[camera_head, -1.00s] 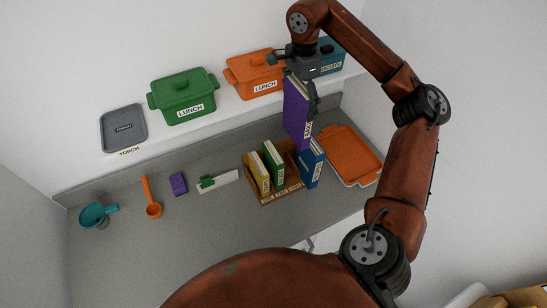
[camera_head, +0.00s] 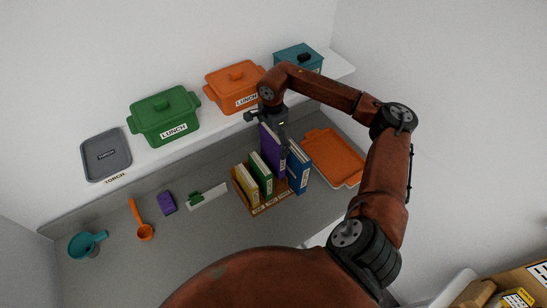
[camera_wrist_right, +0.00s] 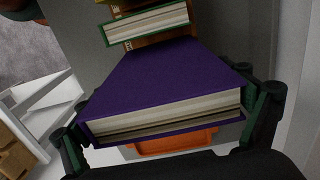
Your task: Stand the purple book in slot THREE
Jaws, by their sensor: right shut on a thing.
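The purple book (camera_head: 271,150) is upright in my right gripper (camera_head: 272,122), which is shut on its top end. It is over the brown wooden rack (camera_head: 270,204), between a green book (camera_head: 261,176) and a blue book (camera_head: 298,170). Its lower end is hidden behind the green book, so I cannot tell if it touches the rack floor. In the right wrist view the purple book (camera_wrist_right: 165,85) lies between both fingers. The rack's front labels are too small to read surely. My left gripper is not in view.
A yellow book (camera_head: 246,187) stands at the rack's left. An orange tray (camera_head: 335,158) lies right of the blue book. The shelf above holds a green pot (camera_head: 165,115), an orange pot (camera_head: 233,88) and a teal box (camera_head: 298,60).

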